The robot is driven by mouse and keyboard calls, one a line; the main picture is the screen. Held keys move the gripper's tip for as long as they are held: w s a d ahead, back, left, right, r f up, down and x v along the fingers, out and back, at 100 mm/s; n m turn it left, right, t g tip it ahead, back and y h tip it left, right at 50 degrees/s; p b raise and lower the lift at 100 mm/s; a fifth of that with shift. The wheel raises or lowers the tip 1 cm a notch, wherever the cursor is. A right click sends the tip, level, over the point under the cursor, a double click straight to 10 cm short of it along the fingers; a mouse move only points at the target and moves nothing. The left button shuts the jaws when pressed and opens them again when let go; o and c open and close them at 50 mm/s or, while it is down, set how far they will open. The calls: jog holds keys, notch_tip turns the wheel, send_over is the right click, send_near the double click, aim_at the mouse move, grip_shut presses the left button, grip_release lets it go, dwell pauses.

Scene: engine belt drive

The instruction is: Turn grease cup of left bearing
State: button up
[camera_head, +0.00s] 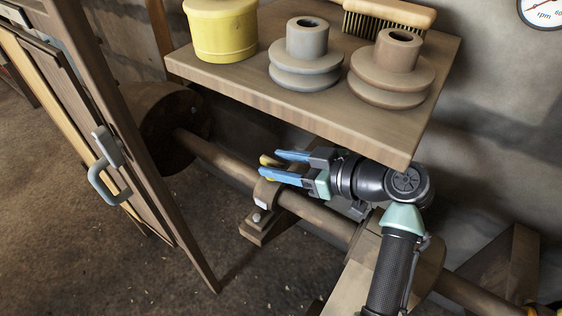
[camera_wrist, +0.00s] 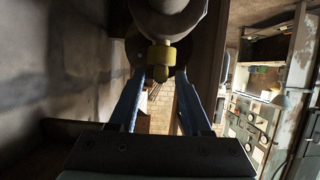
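The left bearing (camera_head: 267,192) is a brown block around the long shaft (camera_head: 218,160), with a bolted foot. Its small yellow grease cup (camera_head: 267,160) sits at the top and is partly hidden by my gripper (camera_head: 271,163). In the wrist view the yellow cup (camera_wrist: 161,54) is straight ahead, with a rounded lower end. My gripper's two blue fingers (camera_wrist: 160,76) are spread, one on each side of that end. The gripper is open around the cup's end; a narrow gap seems to show on both sides, but I cannot tell about contact.
A wooden shelf (camera_head: 345,120) overhangs my wrist, holding a yellow tin (camera_head: 222,32), a grey pulley (camera_head: 306,58), a brown pulley (camera_head: 392,72) and a brush (camera_head: 390,12). An open wooden door (camera_head: 110,130) with a grey handle stands left. A dark drum (camera_head: 165,120) is on the shaft.

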grip_shut()
